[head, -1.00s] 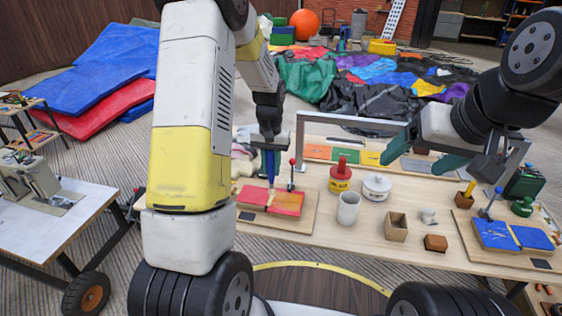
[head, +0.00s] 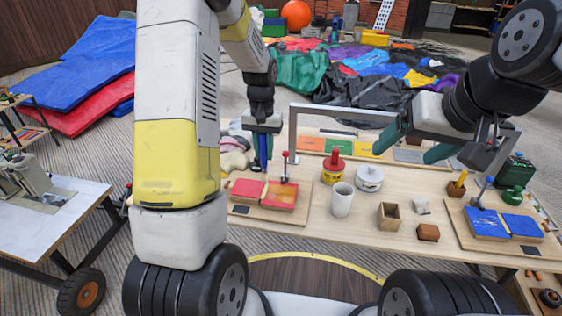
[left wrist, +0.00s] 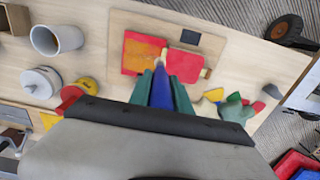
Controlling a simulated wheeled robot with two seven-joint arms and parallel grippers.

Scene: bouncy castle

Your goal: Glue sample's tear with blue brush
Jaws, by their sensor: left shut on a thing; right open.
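A red sample (head: 283,196) lies in two patches on a wooden board at the table's left part. In the left wrist view one patch (left wrist: 140,57) has an orange area and the other patch (left wrist: 184,66) is plain red. A pale strip lies between the patches. My left gripper (head: 262,128) is shut on the blue brush (head: 263,150), which points down near the sample's back edge. The brush also shows between the fingers in the left wrist view (left wrist: 162,90). I cannot tell whether its tip touches anything. My right gripper (head: 416,142) is open and empty above the table's back.
A red-handled tool (head: 285,168) stands at the board's back edge. A white cup (head: 342,199), a yellow pot with a red top (head: 333,169), a white lidded pot (head: 369,178) and a wooden box (head: 388,216) stand to the right. A grey frame (head: 292,140) spans behind.

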